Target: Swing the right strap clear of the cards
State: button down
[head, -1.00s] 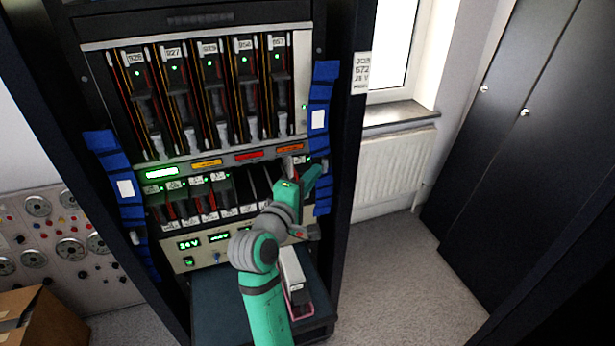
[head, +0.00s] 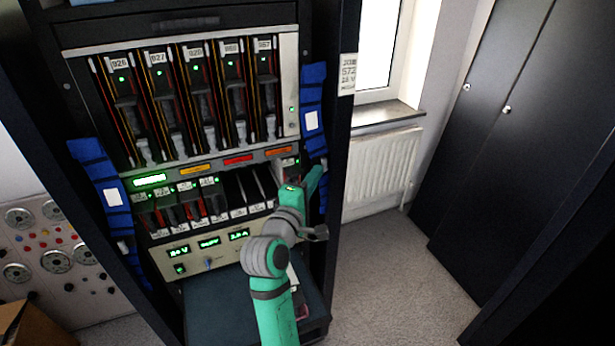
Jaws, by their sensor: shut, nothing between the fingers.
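The right strap (head: 313,85) is a blue band with a white label, hanging down the right side of the rack's front. Its lower part passes behind my gripper (head: 320,170). The gripper is at the end of my teal and grey arm, beside the lower right strap at the right end of the card row. Its fingers look shut and empty; whether they touch the strap cannot be told. The cards (head: 190,211) stand in the lower row, with dark gaps toward the right. One card (head: 287,163) at the right end is partly hidden by my arm.
A left blue strap (head: 95,170) hangs on the rack's other side. Upper modules (head: 190,100) carry green lights. A panel (head: 212,246) with green displays sits below the cards. A radiator (head: 380,165) stands right of the rack, with free floor (head: 400,265) before it.

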jog(key=shift+d, duration=0.3)
jog(key=s+a+f, duration=0.1)
jog(key=s+a, duration=0.6)
jog(key=s, duration=0.4)
jog(key=s+d+f+m+y, duration=0.1)
jog(key=s+f+y, duration=0.1)
jog(key=s+f, duration=0.45)
jog(key=s+d+f+m+g+y, duration=0.15)
jog(key=s+f, duration=0.25)
jog(key=f, duration=0.6)
jog(key=s+d+f+m+y, duration=0.1)
jog(key=s+f+y, duration=0.1)
jog(key=s+f, duration=0.45)
jog(key=s+d+f+m, duration=0.1)
jog(key=s+d+m, duration=0.1)
jog(key=s, duration=0.5)
jog(key=s+d+f+m, duration=0.1)
jog(key=s+d+m, duration=0.1)
jog(key=s+m, duration=0.3)
jog(key=s+d+f+m, duration=0.1)
jog(key=s+m, duration=0.3)
jog(key=s, duration=0.7)
jog(key=shift+s+d+f, duration=0.15)
jog(key=shift+s+d, duration=0.1)
jog(key=shift+d, duration=0.4)
